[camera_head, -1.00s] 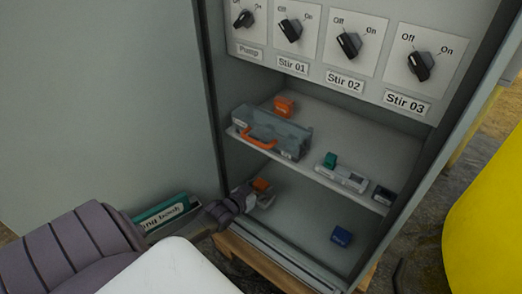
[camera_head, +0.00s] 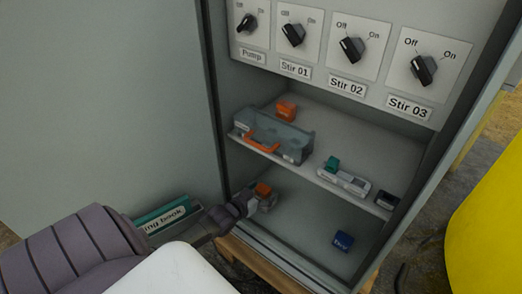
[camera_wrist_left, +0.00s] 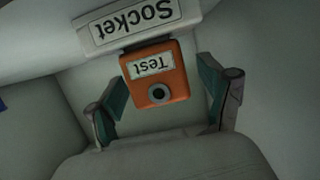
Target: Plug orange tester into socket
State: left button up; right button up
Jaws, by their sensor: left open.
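The orange tester (camera_wrist_left: 157,78), with a "Test" label and a round dark-ringed button or hole, is against the white socket (camera_wrist_left: 138,22) in the left wrist view, where the labels appear upside down. In the head view the tester (camera_head: 263,188) is low in the cabinet, at the left of the lower compartment. My left gripper (camera_wrist_left: 163,76) is open, with one finger on each side of the tester and visible gaps between. In the head view my left gripper (camera_head: 247,203) reaches in at the tester and partly hides the socket. How deep the tester sits in the socket cannot be told.
The shelf (camera_head: 318,160) above holds a grey case (camera_head: 275,137) with an orange handle, another orange block (camera_head: 286,108), a green-and-white device (camera_head: 343,177) and a dark block (camera_head: 386,199). A blue block (camera_head: 342,241) lies on the cabinet floor. Switches (camera_head: 352,50) line the panel above.

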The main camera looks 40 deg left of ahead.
pick_arm(q)
jog(key=v, duration=1.2)
jog(key=shift+w, duration=0.1)
